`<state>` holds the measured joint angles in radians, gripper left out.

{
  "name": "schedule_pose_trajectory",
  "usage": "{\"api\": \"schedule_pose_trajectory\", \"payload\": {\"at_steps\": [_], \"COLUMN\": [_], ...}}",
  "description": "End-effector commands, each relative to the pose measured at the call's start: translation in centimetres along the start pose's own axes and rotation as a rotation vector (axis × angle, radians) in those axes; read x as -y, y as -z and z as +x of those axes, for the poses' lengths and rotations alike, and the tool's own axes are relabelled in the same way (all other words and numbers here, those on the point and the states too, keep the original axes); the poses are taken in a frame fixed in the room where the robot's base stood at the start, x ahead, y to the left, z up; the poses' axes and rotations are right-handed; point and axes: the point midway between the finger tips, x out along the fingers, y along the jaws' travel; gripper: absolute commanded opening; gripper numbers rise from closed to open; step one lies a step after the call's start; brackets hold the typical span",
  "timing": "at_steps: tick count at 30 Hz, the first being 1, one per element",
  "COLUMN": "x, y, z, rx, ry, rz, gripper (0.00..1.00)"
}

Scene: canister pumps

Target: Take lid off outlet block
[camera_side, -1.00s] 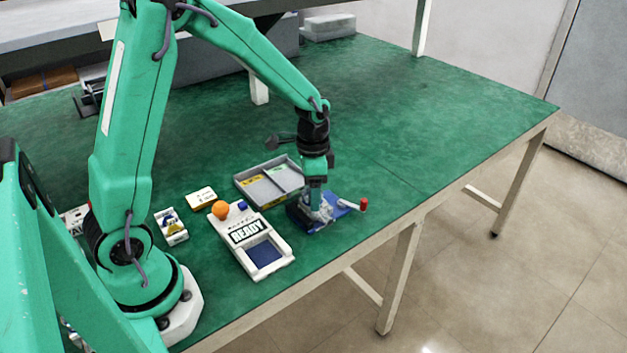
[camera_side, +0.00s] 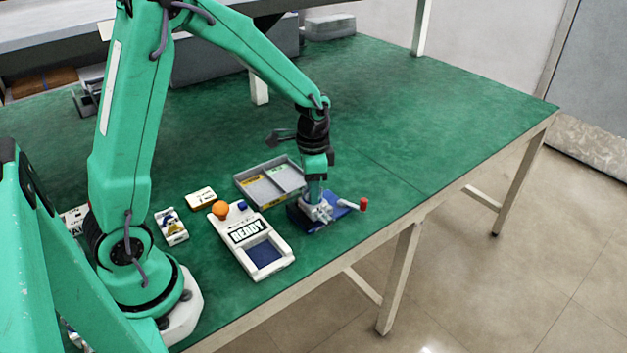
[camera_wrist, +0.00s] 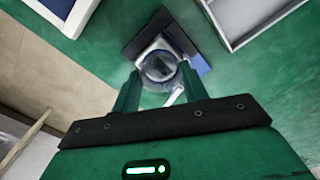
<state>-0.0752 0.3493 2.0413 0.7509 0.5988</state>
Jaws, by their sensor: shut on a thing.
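My gripper (camera_side: 316,203) points down over the outlet block at the front edge of the green table. In the wrist view its two fingers (camera_wrist: 160,85) are shut on a clear round lid (camera_wrist: 158,66). The lid appears over the pale block (camera_wrist: 150,45), but I cannot tell whether they touch. The block stands on a dark blue base (camera_side: 340,209). A pale lever with a red knob (camera_side: 363,204) sticks out to the right in the side view. The fingers and arm hide part of the block.
A grey divided tray (camera_side: 268,183) lies just behind the block. A white READY box (camera_side: 250,236) with an orange knob (camera_side: 220,208) stands to its left. Small cartons (camera_side: 171,226) lie farther left.

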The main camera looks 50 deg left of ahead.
Motion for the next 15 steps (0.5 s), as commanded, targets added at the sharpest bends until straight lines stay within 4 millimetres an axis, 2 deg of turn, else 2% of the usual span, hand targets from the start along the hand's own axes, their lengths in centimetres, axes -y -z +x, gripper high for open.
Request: {"api": "schedule_pose_trajectory", "payload": {"at_steps": [8, 15], "x": [0.1, -4.0], "y": [0.1, 0.3], "z": [-3.4, -5.9], "rx": [-0.004, -0.003], "ry": [0.003, 0.002], "rz": [0.0, 0.006], "gripper": [0.22, 0.22]}}
